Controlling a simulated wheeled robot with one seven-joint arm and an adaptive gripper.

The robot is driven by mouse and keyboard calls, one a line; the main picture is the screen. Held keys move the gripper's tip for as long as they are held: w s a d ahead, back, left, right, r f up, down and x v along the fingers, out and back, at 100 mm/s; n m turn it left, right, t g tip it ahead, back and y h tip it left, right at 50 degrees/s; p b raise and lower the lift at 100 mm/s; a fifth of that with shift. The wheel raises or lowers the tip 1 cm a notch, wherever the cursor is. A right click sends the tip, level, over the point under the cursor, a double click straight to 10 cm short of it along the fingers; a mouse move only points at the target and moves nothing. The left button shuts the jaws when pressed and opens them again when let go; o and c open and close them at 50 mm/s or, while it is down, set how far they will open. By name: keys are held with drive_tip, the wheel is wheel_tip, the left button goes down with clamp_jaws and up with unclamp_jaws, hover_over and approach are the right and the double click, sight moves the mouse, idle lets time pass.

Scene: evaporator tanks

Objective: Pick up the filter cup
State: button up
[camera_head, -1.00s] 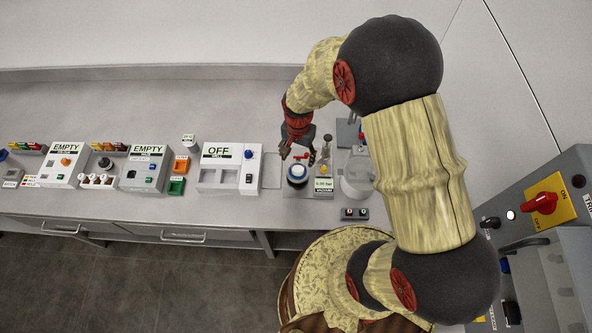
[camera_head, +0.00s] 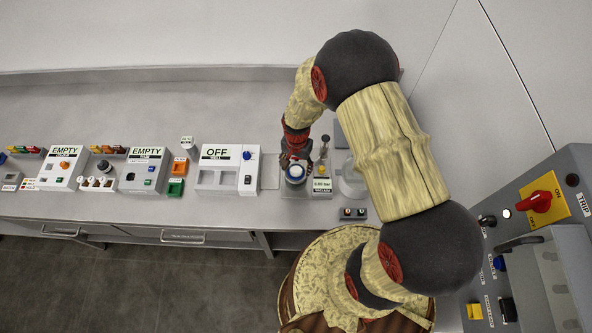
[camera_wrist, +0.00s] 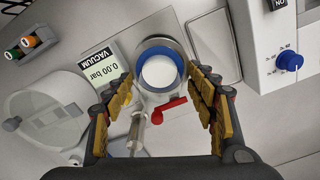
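The filter cup, round with a blue rim and a white inside, stands on the vacuum unit in the head view (camera_head: 296,172). It also shows in the wrist view (camera_wrist: 159,69), at the upper middle. My gripper (camera_head: 291,159) is just behind the cup in the head view. In the wrist view my gripper (camera_wrist: 167,88) is open, with one finger on either side of the cup's near part. I see nothing held between the fingers. Whether the fingers touch the cup cannot be told.
A red lever (camera_wrist: 169,108) and a thin metal rod (camera_wrist: 136,130) lie close to the cup. The vacuum display (camera_head: 321,184) reads 0.00 bar. A clear round vessel (camera_head: 351,183) stands to the right, and a white box marked OFF (camera_head: 221,179) to the left.

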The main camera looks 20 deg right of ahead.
drive_tip(key=shift+c, duration=1.2)
drive_tip(key=shift+s, duration=0.1)
drive_tip(key=c, duration=0.9)
